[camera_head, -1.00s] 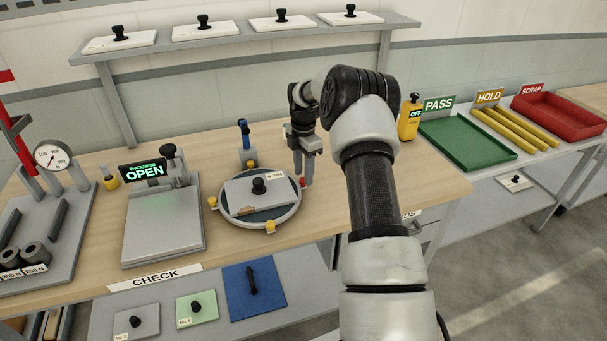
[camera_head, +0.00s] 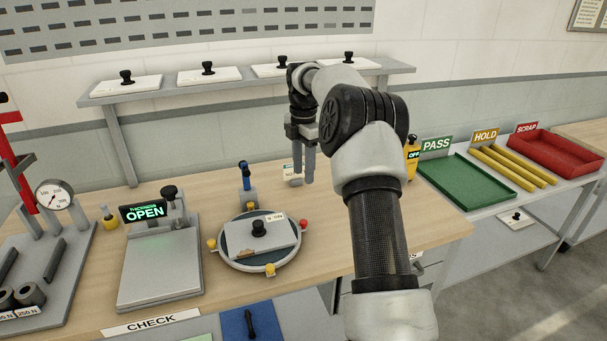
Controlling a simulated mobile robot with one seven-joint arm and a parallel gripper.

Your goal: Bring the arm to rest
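My gripper (camera_head: 304,178) hangs fingers down above the wooden bench, just right of and behind the round fixture. Its two dark grey fingers look slightly apart, with nothing seen between them. My arm comes up from the lower right, bends at a black joint and reaches back to the gripper. A grey plate with a black knob (camera_head: 259,238) lies on the round fixture (camera_head: 229,255), apart from the gripper.
A thickness gauge reading OPEN (camera_head: 145,212) stands left of the fixture. A blue-topped post (camera_head: 245,180) and a yellow device reading OFF (camera_head: 412,160) stand near the gripper. The shelf (camera_head: 105,100) with white plates is behind. Green PASS tray (camera_head: 465,185) is right.

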